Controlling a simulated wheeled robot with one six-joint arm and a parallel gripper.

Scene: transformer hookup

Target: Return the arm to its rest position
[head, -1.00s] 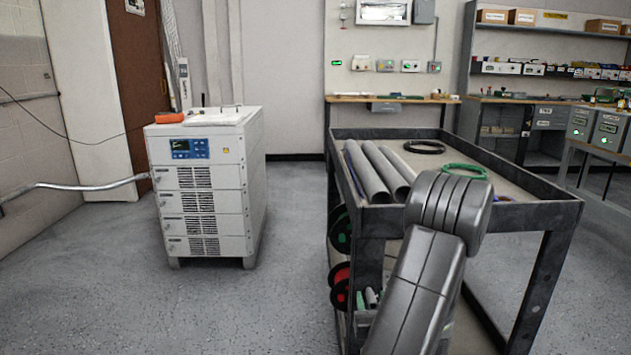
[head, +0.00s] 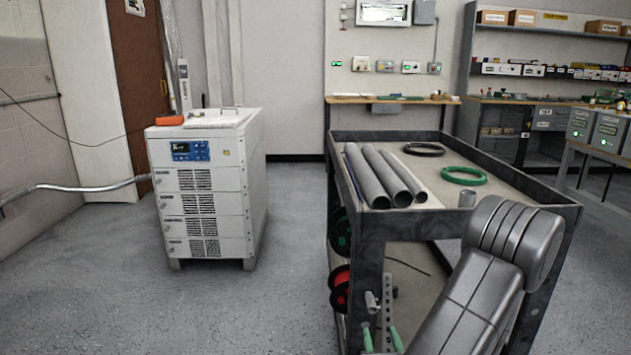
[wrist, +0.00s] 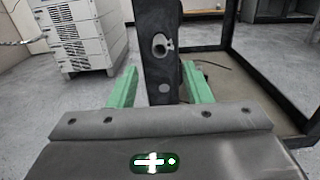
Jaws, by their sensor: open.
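My gripper shows in the wrist view (wrist: 160,88) with its two green fingers spread apart and nothing held between them. A dark post of the cart stands beyond the fingers, in line with the gap; I cannot tell how far off it is. In the head view my grey arm (head: 480,285) reaches up from the bottom right, in front of the cart's near right corner. Green finger shapes of my gripper (head: 382,338) show low by the cart's front left leg.
A white cabinet (head: 205,190) stands left. The floor (head: 295,240) between them is clear.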

